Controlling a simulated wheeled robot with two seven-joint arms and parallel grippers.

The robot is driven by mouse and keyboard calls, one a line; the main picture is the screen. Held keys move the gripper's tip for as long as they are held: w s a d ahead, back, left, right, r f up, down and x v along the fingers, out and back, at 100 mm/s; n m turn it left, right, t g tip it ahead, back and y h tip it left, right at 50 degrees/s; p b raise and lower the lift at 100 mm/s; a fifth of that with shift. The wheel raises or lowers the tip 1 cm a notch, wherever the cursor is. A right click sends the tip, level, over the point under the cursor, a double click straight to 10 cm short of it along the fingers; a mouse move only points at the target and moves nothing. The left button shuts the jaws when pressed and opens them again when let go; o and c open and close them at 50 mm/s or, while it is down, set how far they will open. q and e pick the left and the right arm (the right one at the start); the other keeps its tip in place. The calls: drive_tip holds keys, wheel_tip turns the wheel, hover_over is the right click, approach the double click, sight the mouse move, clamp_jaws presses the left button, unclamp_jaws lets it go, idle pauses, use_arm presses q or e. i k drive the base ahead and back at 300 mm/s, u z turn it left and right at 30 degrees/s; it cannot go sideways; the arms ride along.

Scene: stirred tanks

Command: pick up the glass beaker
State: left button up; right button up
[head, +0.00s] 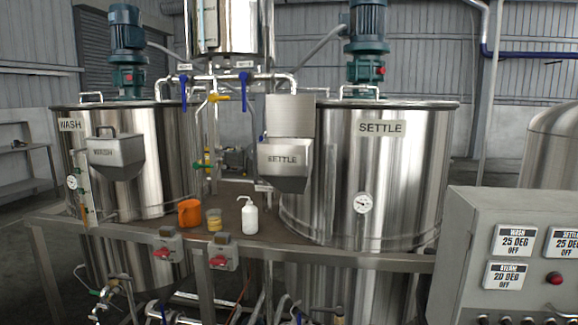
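The glass beaker (214,222) is small and clear with yellowish contents. It stands upright on the brown bench top (228,202) between the two tanks. An orange jug (190,213) is close on its left, and a white squeeze bottle (249,216) with a bent spout is on its right. Neither of my grippers is in view.
The WASH tank (155,150) is behind on the left and the SETTLE tank (375,190) is on the right. A metal rail (320,257) with red-handled switch boxes (220,255) runs in front of the beaker. A grey control panel (470,235) stands at right.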

sight(214, 217)
drive_tip(key=u, duration=1.2)
drive_tip(key=i, duration=1.55)
drive_tip(key=z, duration=2.05)
drive_tip(key=i, duration=0.5)
drive_tip(key=u, duration=0.05)
